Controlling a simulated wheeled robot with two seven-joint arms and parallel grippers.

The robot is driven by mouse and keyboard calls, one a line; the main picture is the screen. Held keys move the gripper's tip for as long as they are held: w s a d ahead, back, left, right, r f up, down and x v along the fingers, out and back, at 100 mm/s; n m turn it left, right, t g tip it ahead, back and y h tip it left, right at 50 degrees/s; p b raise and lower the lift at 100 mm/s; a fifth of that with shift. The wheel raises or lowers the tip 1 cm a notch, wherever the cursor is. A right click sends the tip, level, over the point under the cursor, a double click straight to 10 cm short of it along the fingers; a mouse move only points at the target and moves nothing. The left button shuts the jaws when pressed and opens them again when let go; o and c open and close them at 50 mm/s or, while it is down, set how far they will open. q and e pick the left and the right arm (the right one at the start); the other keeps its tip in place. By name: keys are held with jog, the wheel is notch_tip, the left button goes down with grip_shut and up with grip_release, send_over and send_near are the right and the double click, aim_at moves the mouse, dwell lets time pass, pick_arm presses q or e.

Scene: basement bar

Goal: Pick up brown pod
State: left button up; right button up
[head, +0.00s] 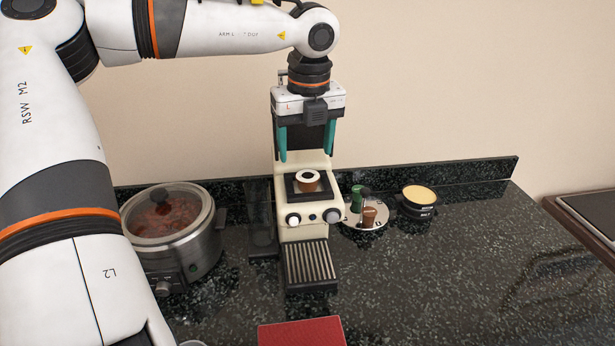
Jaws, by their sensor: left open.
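A brown pod (369,216) stands near the front of a round pale holder (351,226), right of the cream coffee machine (303,231). A green pod (356,200) and a dark one stand behind it. A brown, cup-like piece with a pale rim (308,182) sits in the black recess on top of the machine. My left gripper (307,150) points down with its teal fingers apart and nothing visible between them. In the picture it is above that recess, up and left of the brown pod on the holder. My right gripper is out of view.
A slow cooker (176,235) stands left of the machine, with a clear dark container (262,225) between them. A dark pot with a pale top (418,198) is right of the pods. A red block (301,333) lies in front. The dark counter (450,275) is clear at right.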

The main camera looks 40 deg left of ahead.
aim_at(308, 176)
pick_arm(q)
jog(key=shift+w+a+f, duration=0.1)
jog(key=shift+f, duration=0.7)
jog(key=shift+w+f+p, duration=0.1)
jog(key=shift+f+p, duration=0.15)
jog(key=shift+p, duration=0.1)
jog(key=f, duration=0.1)
jog(key=f+p, duration=0.1)
jog(key=w+f+p, duration=0.1)
jog(key=f, duration=0.1)
jog(key=shift+a+f, duration=0.1)
jog(key=shift+a, duration=0.15)
jog(key=shift+f, duration=0.2)
jog(key=shift+c, duration=0.9)
jog(key=c, duration=0.9)
